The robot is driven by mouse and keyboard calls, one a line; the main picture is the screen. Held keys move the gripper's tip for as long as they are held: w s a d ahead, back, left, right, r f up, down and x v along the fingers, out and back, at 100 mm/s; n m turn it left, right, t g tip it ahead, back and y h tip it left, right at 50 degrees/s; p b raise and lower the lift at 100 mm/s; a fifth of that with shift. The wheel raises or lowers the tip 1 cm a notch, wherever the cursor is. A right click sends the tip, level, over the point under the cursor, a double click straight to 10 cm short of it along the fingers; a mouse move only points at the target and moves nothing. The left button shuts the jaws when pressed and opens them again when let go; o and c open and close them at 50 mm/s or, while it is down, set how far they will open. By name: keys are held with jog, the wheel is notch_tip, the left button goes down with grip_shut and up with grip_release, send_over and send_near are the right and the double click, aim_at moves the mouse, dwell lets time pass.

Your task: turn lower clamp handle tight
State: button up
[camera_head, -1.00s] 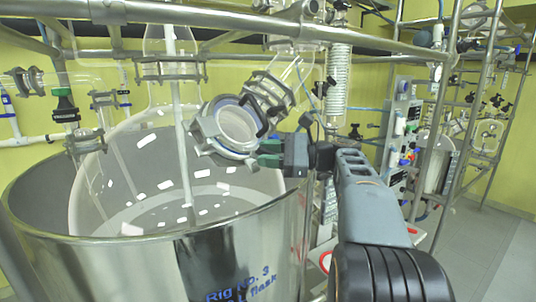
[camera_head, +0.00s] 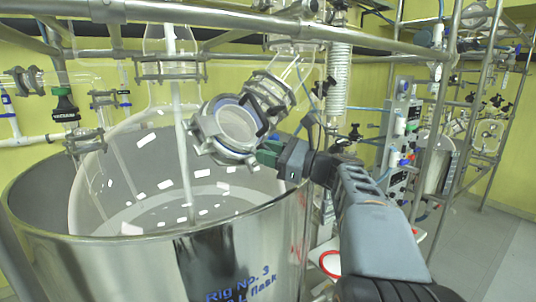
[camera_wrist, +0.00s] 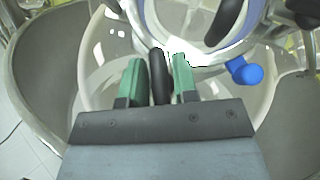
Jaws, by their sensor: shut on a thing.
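A grey clamp (camera_head: 205,138) sits around the round glass port (camera_head: 236,122) on the glass vessel. My gripper (camera_head: 268,152) is at the lower right of this clamp. In the wrist view, my gripper's two green fingers (camera_wrist: 159,84) stand on either side of a slim black handle (camera_wrist: 157,70) and are shut on it. The handle's far end lies close to the clamp and port edge. In the head view the fingers hide the handle.
A blue knob (camera_wrist: 245,71) is right of the fingers. A second clamp (camera_head: 272,90) with a black handle is just above the port. The large steel vessel (camera_head: 160,268) lies below and left. A metal rail (camera_head: 230,18) crosses above.

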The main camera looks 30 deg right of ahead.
jog(key=m+t+h, duration=0.2)
jog(key=m, duration=0.1)
jog(key=m+t+h, duration=0.1)
jog(key=m+h, duration=0.2)
jog(key=m, duration=0.1)
jog(key=shift+f+t+b, duration=0.1)
jog(key=shift+t+b, duration=0.25)
jog(key=shift+t, duration=0.05)
jog(key=shift+m+h, duration=0.3)
jog(key=shift+m, duration=0.2)
jog(key=o, duration=0.7)
jog(key=shift+t, duration=0.3)
jog(key=b+v, duration=0.3)
jog(key=v, duration=1)
jog(key=shift+s+d+b, duration=0.25)
jog(key=shift+s+b, duration=0.1)
jog(key=shift+b, duration=0.05)
